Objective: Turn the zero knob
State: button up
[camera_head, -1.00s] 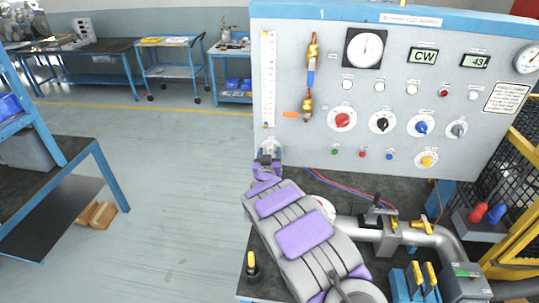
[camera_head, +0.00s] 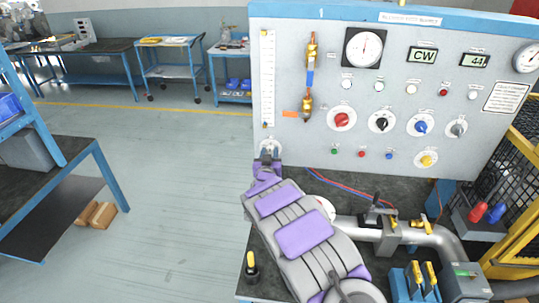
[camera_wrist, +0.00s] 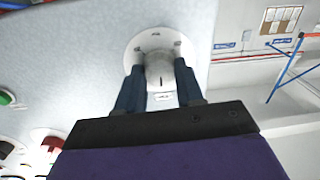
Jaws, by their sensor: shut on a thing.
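The zero knob (camera_wrist: 159,72) is a small grey-white knob on a round white plate (camera_wrist: 150,40), seen in the wrist view. My gripper (camera_wrist: 158,88) has its two dark blue fingers on either side of the knob and is shut on it. In the head view my gripper (camera_head: 268,150) is at the lower left corner of the grey panel (camera_head: 400,95), under the vertical scale (camera_head: 267,80).
Red (camera_head: 342,120), black (camera_head: 382,122), blue (camera_head: 422,125) and grey (camera_head: 456,129) knobs sit to the right on the panel, with a yellow one (camera_head: 427,159) below. Pipes and yellow-handled valves (camera_head: 420,225) stand on the bench at right.

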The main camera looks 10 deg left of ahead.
jog(key=shift+a, duration=0.1)
jog(key=m+b, duration=0.1)
jog(key=m, duration=0.2)
jog(key=shift+b, duration=0.3)
jog(key=m+b, duration=0.2)
jog(key=m, duration=0.2)
jog(key=shift+f, duration=0.1)
jog(key=shift+m+t+h+b, duration=0.3)
jog(key=shift+m+h+b, duration=0.1)
jog(key=shift+m+b, duration=2.5)
jog(key=shift+m, duration=0.3)
jog(key=o, duration=1)
jog(key=shift+o, duration=0.2)
